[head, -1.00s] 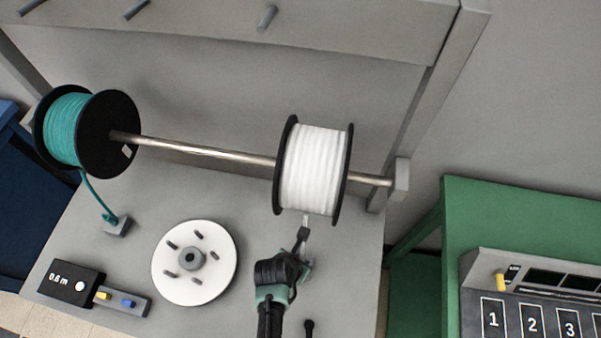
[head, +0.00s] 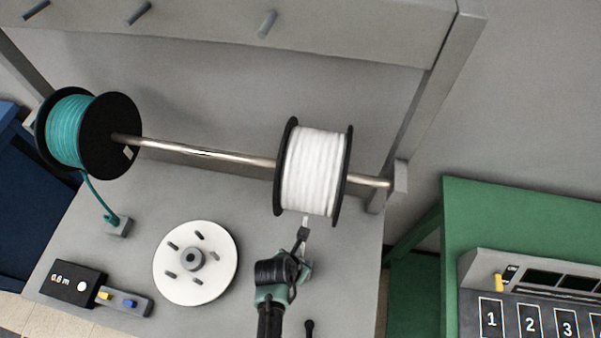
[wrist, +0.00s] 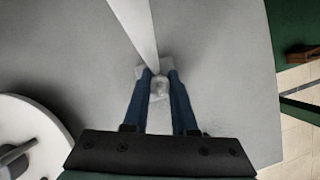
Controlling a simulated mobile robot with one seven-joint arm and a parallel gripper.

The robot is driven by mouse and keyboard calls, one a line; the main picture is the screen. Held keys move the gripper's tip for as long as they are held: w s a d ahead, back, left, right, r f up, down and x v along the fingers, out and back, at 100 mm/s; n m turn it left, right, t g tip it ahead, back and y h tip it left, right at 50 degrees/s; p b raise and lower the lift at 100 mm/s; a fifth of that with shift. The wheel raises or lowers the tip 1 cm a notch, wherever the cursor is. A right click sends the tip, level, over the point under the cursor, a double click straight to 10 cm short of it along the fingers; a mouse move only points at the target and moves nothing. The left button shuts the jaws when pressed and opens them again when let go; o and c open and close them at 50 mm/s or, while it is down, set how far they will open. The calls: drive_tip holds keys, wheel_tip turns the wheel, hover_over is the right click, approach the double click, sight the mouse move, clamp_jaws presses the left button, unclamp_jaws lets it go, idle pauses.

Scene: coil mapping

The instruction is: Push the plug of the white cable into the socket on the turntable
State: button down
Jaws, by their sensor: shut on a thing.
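The white cable is wound on a spool (head: 313,172) on the rod; its free end (wrist: 135,28) runs down to my gripper in the wrist view. My gripper (wrist: 160,80) is shut on the white plug (wrist: 160,88) at the cable's end. A small grey block (wrist: 140,71) lies just below the plug and is partly hidden by the fingers. In the head view my gripper (head: 303,238) is below the white spool, right of the turntable. The turntable (head: 221,277) is a white disc with several dark pegs around a grey hub (head: 191,258), which has a dark centre.
A teal spool (head: 66,132) hangs left on the metal rod (head: 210,151), its cable running to a grey block (head: 119,228). A length display (head: 62,291) with a button box (head: 127,303) stands front left. A green bench (head: 520,215) with a numbered panel stands right.

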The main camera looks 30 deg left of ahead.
drive_tip(key=shift+r+p, duration=1)
drive_tip(key=shift+r, duration=0.05)
drive_tip(key=shift+r+p, duration=1.6)
drive_tip(key=shift+p, duration=0.2)
